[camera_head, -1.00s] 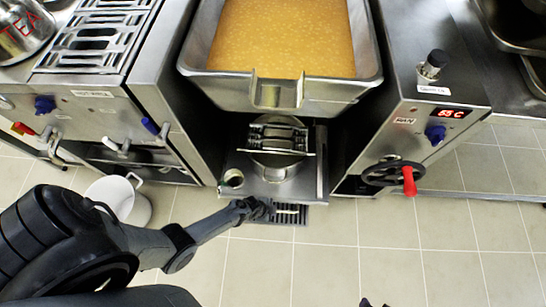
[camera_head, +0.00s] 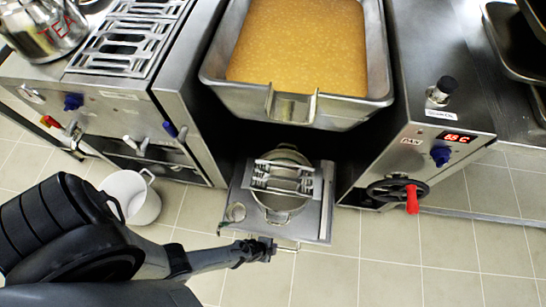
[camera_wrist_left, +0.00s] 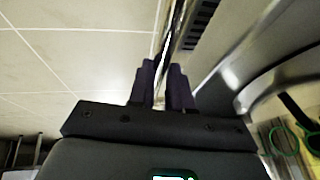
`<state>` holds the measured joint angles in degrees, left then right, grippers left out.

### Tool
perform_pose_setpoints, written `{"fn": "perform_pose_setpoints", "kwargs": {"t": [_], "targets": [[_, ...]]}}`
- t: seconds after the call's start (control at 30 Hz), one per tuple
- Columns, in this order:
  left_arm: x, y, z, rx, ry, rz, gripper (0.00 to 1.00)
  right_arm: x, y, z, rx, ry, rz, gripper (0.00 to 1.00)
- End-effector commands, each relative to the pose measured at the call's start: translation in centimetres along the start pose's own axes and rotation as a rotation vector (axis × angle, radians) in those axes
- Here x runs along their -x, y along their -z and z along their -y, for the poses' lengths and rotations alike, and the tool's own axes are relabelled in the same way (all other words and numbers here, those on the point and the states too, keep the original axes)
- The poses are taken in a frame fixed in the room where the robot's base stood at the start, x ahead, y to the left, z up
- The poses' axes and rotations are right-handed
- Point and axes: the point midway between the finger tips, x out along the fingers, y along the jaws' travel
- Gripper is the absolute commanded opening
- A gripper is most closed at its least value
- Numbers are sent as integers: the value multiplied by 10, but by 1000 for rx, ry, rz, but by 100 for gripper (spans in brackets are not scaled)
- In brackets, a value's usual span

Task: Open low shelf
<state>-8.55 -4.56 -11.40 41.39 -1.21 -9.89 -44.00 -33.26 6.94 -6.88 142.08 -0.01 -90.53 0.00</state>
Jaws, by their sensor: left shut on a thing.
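The low shelf (camera_head: 318,222) is a steel slide-out tray below the large pan, and it stands out over the floor. A thin bar handle (camera_head: 287,247) runs along the shelf's front edge. My right gripper is not in view.
A steel pan of orange liquid (camera_head: 300,109) is above the shelf. A white bucket (camera_head: 133,197) stands on the floor near my left arm. The tiled floor (camera_head: 400,270) in front is clear.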

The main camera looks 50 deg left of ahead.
Motion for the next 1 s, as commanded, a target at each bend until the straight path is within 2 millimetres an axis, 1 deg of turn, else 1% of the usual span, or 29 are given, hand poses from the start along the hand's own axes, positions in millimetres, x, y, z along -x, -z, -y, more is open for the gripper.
{"fn": "perform_pose_setpoints", "kwargs": {"t": [0.1,0.43,0.47,0.6,0.63,0.87,1.0], "targets": [[0,-1,-5,0,-5,2,0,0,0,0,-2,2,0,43],[0,-1,-6,0,-6,3,0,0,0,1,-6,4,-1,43],[0,-1,-7,0,-7,4,20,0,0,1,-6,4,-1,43],[0,-1,-6,0,-6,3,42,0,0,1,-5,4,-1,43],[0,-1,-6,0,-5,3,44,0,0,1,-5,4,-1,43],[0,-1,-5,0,-3,2,44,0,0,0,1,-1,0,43],[5,0,-4,0,-3,2,44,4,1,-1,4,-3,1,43]]}}
